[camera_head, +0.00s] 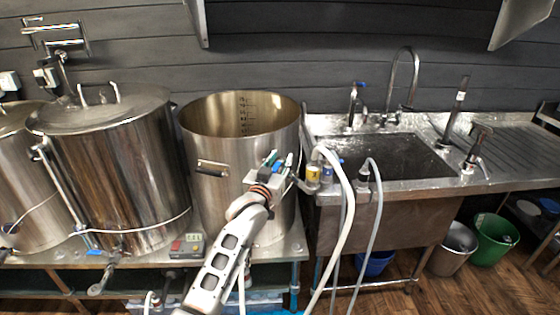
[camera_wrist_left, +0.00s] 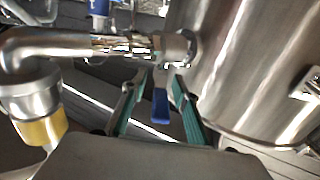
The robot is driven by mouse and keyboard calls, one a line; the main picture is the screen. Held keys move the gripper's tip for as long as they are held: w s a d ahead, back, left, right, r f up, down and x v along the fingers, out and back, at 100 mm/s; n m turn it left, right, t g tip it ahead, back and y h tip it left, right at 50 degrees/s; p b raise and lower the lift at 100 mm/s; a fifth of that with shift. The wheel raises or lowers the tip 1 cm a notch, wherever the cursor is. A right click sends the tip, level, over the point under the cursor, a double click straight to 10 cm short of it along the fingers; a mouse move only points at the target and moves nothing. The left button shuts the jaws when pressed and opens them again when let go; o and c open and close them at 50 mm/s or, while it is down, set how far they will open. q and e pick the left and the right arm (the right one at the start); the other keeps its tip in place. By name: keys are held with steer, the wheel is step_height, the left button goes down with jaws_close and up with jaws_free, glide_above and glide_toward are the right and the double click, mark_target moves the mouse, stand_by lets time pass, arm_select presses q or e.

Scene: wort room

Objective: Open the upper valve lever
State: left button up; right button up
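A blue valve lever (camera_wrist_left: 160,106) hangs from the metal valve (camera_wrist_left: 176,48) on the side of the open steel pot (camera_head: 216,140). The pot's wall also shows in the left wrist view (camera_wrist_left: 256,62). My left gripper (camera_wrist_left: 158,112) is open, with its teal finger pads on both sides of the lever and gaps visible beside it. In the head view my left gripper (camera_head: 279,163) is in front of the pot's right side and hides most of the valve. My right gripper is not in view.
A yellow-banded hose fitting (camera_head: 313,174) and white hoses stand close to the right of my gripper. A steel sink (camera_head: 355,204) is to the right, and a lidded kettle (camera_head: 115,165) to the left. A small control box (camera_head: 187,245) sits below the pot.

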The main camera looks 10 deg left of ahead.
arm_select(q)
steer(key=shift+s, duration=0.1)
steer(key=s+a, duration=0.2)
steer(key=s, duration=0.9)
steer(key=shift+s+a, duration=0.15)
steer(key=shift+s, duration=0.2)
